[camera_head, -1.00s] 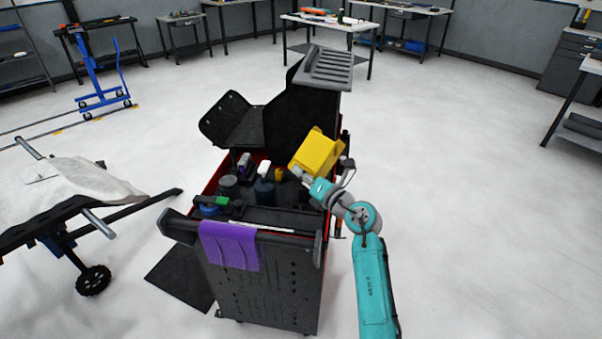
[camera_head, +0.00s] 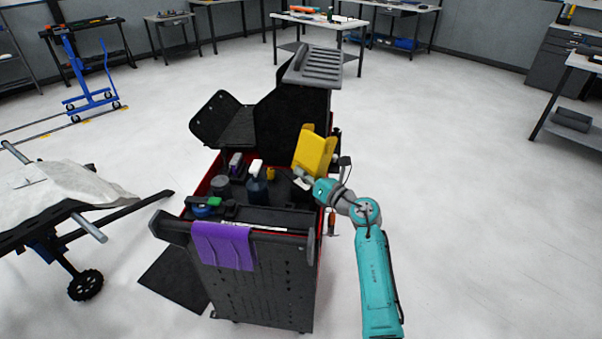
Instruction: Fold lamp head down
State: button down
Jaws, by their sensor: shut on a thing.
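A yellow boxy thing, apparently the lamp head (camera_head: 314,152), stands tilted at the right side of the tool cart (camera_head: 262,283), above its top tray. My teal and grey arm reaches up to it from the lower right. My gripper (camera_head: 300,181) is at the lower edge of the yellow lamp head and appears shut on it. The fingertips are small and partly lost against the dark tray, so the exact grip point is unclear. The lamp's base and hinge cannot be made out.
The cart tray holds a dark spray bottle (camera_head: 257,183) with a white top and other dark containers. A purple cloth (camera_head: 223,246) hangs on its front. A creeper-like frame with a pale sheet (camera_head: 62,188) stands left. The floor at right is clear.

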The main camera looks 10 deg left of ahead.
jog(key=shift+d, duration=0.1)
jog(key=c, duration=1.2)
grip_release()
jog(key=shift+c, duration=0.2)
